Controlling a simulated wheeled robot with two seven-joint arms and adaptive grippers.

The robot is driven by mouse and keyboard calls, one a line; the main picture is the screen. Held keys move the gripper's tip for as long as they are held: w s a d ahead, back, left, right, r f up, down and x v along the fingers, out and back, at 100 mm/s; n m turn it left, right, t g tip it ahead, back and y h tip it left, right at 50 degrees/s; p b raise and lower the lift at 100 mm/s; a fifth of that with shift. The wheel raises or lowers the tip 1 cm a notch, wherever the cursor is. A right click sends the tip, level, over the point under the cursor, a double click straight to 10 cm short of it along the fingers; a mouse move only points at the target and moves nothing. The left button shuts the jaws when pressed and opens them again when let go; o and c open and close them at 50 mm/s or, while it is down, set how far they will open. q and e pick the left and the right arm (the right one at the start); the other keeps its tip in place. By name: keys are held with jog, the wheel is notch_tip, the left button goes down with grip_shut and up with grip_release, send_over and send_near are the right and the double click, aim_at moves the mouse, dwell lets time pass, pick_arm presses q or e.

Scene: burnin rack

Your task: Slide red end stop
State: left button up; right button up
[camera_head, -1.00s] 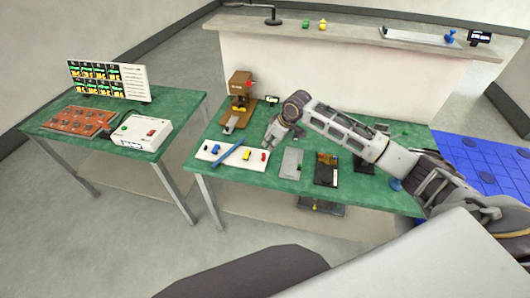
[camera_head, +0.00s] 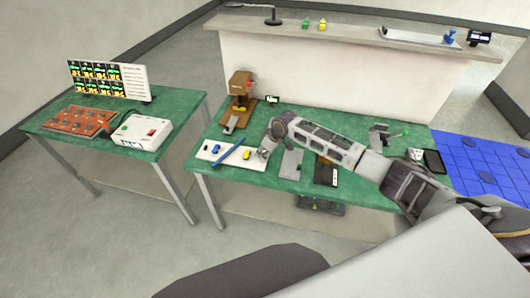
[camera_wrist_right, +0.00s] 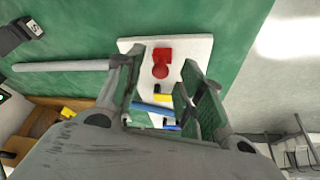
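The red end stop (camera_wrist_right: 161,62) sits on a white board (camera_wrist_right: 150,45) in the right wrist view, near the board's far end. In the head view, my gripper hides it. The white board (camera_head: 205,154) lies at the front left of the green table there. My right gripper (camera_wrist_right: 163,78) has its two fingers spread, with the red end stop showing ahead of the gap between them. It is empty, and I cannot tell whether it touches the end stop. In the head view, the right gripper (camera_head: 263,151) is over the board's right end. My left gripper is not in view.
A blue bar (camera_head: 229,156) lies slantwise across the board beside a blue piece (camera_head: 216,149). A yellow piece (camera_wrist_right: 163,98) shows near the fingers. A brown stand (camera_head: 239,88) is behind; a grey plate (camera_head: 291,165) and black device (camera_head: 326,174) lie to the right.

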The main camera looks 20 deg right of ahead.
jog(key=shift+c, duration=0.5)
jog(key=shift+f, duration=0.1)
grip_shut()
jog(key=shift+a, duration=0.15)
jog(key=shift+w+a, duration=0.55)
jog(key=shift+a, duration=0.25)
jog(key=shift+w+a, duration=0.55)
jog(key=shift+a, duration=0.2)
jog(key=shift+o, duration=0.5)
grip_release()
